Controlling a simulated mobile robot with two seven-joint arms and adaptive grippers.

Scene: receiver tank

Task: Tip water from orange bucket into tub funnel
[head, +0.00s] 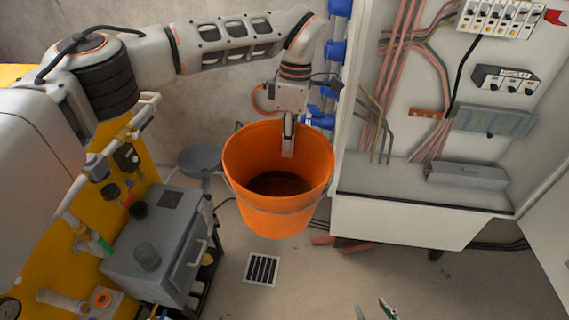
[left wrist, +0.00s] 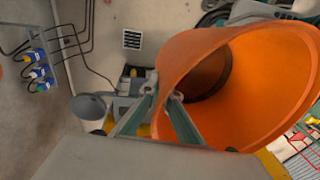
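The orange bucket (head: 260,210) hangs in the air, roughly upright, with dark contents low inside. My left gripper (head: 288,145) reaches over its far rim, and its fingers are on either side of the bucket wall. In the left wrist view the fingertips (left wrist: 162,92) pinch the rim of the bucket (left wrist: 265,85). A grey funnel (head: 200,158) stands left of the bucket, behind a grey box, apart from the bucket.
An open electrical cabinet (head: 420,215) stands close to the right of the bucket, with blue connectors (head: 320,118) on its side. A grey box (head: 160,240) and yellow equipment with pipes stand at left. The floor around the drain grate (head: 262,269) is mostly clear.

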